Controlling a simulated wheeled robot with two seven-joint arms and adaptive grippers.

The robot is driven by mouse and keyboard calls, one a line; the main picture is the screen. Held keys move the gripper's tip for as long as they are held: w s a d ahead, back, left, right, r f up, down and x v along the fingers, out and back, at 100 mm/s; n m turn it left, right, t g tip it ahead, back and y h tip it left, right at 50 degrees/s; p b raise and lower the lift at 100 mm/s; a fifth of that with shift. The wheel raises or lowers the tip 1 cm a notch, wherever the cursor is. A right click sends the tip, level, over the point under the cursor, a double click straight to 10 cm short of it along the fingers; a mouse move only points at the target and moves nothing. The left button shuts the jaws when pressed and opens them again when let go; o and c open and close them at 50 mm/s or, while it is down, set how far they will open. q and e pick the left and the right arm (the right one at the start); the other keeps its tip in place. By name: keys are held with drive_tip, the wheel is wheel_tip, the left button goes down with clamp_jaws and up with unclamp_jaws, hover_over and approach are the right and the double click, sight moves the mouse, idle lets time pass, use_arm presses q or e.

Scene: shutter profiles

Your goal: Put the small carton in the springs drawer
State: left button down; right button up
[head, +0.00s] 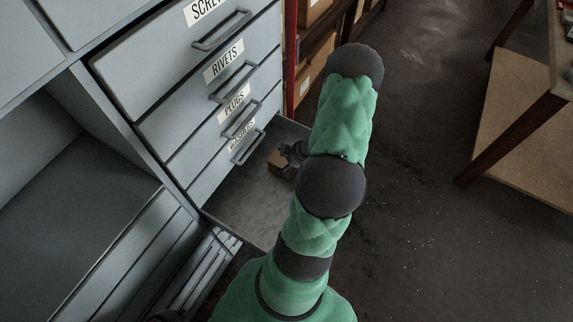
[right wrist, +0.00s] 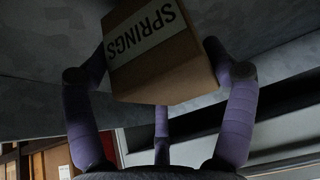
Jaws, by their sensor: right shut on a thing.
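The small brown carton (head: 281,165) shows at the open bottom drawer (head: 247,205), within its outline in the head view. My right gripper (head: 293,152) is at the carton, partly hidden behind my green arm. In the right wrist view the carton (right wrist: 165,62) sits between the purple fingers (right wrist: 160,75), which are shut on it. A white label on it reads SPRINGS. I cannot tell whether the carton touches the drawer floor. The open drawer's front and label are hidden by my arm. My left gripper is not clearly seen.
Closed drawers above are labelled SCREWS (partly cut off), RIVETS (head: 223,62), PLUGS (head: 234,103) and WASHERS (head: 242,134). Their handles stick out over the open drawer. A wooden table (head: 530,120) stands at right. The floor (head: 430,190) between is clear.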

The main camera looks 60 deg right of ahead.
drive_tip(key=shift+d+f, duration=0.1)
drive_tip(key=shift+f, duration=0.35)
drive_tip(key=shift+r, duration=0.1)
drive_tip(key=o, duration=1.2)
drive_tip(key=shift+f, duration=0.2)
drive_tip(key=shift+s+r+p, duration=0.2)
drive_tip(key=shift+r+p, duration=0.1)
drive_tip(key=shift+r, duration=0.3)
drive_tip(key=p+v, duration=0.7)
drive_tip(key=v, duration=0.4)
